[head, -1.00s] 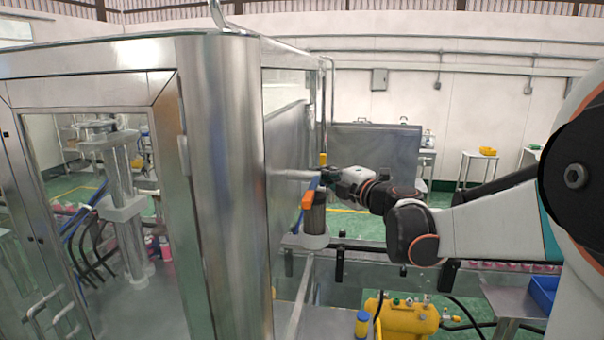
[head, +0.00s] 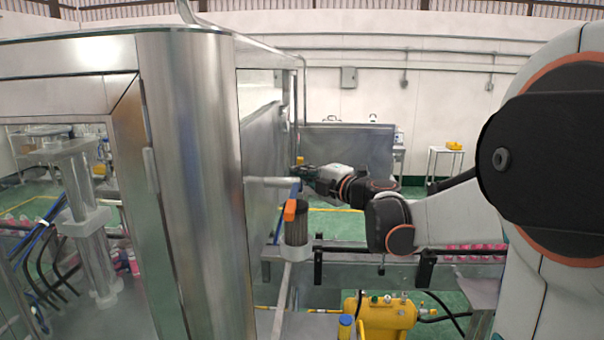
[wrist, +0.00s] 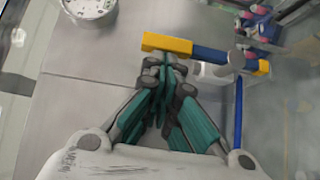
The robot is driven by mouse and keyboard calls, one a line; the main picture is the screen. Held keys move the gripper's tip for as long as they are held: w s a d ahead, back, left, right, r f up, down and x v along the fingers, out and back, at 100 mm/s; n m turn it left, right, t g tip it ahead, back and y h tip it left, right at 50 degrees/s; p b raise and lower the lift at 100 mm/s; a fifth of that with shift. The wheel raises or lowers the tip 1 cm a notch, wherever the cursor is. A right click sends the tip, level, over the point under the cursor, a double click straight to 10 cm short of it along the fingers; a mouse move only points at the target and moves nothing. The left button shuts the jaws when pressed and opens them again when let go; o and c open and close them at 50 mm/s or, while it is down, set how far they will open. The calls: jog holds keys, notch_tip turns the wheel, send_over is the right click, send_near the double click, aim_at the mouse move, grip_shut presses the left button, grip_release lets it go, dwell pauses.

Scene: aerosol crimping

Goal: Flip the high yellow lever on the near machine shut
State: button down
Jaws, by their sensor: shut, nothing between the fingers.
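In the wrist view a lever bar crosses above my fingers: a yellow block (wrist: 167,43) at its left end, a blue length (wrist: 209,55), and an orange-yellow right end (wrist: 263,67). A grey rounded stub (wrist: 236,60) overlaps it. In the head view the lever's orange end (head: 290,210) and a bit of blue show beside the machine's steel side (head: 195,170). My gripper (wrist: 166,65) is shut and empty, its tips just below the yellow block. I cannot tell whether they touch. It also shows in the head view (head: 302,172), where it partly hides the lever.
A grey horizontal bar (head: 270,181) sticks out from the machine near the lever. A dark cylinder on a pale base (head: 297,232) stands below it. A yellow tank (head: 380,313) sits low in front. A round gauge (wrist: 90,8) lies at the wrist view's top left.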

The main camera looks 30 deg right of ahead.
jog(key=shift+w+d+r, duration=0.1)
jog(key=shift+d+r, duration=0.05)
jog(key=shift+w+m+g, duration=0.1)
jog(key=shift+m+g, duration=0.2)
jog(key=w+d+f+m+g+y, duration=0.1)
jog(key=w+d+f+m+g, duration=0.3)
jog(key=w+d+g, duration=0.3)
jog(key=shift+w+f+m+g+y, duration=0.2)
jog(key=shift+w+m+g+y, duration=0.5)
jog(key=shift+w, duration=1.1)
jog(key=shift+d+h, duration=0.1)
jog(key=shift+h, duration=0.2)
